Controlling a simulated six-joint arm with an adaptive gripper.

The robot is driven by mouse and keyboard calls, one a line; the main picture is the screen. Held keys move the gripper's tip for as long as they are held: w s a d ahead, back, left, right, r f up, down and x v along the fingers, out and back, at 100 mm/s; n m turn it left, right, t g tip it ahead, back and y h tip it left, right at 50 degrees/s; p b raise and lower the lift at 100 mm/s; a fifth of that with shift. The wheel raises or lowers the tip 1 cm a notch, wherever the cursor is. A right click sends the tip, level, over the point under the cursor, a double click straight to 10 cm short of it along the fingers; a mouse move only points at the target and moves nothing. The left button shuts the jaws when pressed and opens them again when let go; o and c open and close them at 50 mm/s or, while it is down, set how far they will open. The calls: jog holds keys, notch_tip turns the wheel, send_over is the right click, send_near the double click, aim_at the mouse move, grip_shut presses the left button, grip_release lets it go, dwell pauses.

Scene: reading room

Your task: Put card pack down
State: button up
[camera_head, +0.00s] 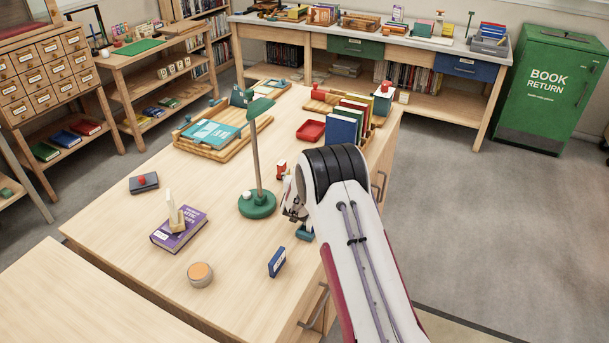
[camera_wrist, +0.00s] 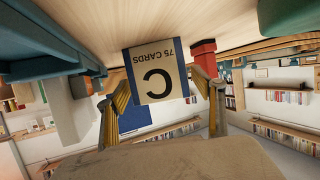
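The card pack (camera_wrist: 160,76) is cream with blue edges. It reads "C" and "75 CARDS", inverted in the wrist view. It sits between the two fingers of my gripper (camera_wrist: 162,88), which appear closed against its sides. In the head view my gripper (camera_head: 293,205) is low over the right part of the wooden table (camera_head: 225,285), right of the green lamp. The pack is mostly hidden there by my arm and gripper. I cannot tell whether it touches the table.
The green lamp (camera_head: 257,205) stands close left of my gripper. A small red object (camera_head: 281,168) is just behind it. A purple book (camera_head: 180,230) and a round orange-topped object (camera_head: 200,274) lie left. The table is clear between them.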

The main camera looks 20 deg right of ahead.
jog(key=shift+r, duration=0.15)
jog(key=shift+s, duration=0.1)
jog(key=shift+v, duration=0.75)
jog(key=v, duration=1)
jog(key=shift+s, duration=0.15)
jog(key=shift+a+r, duration=0.1)
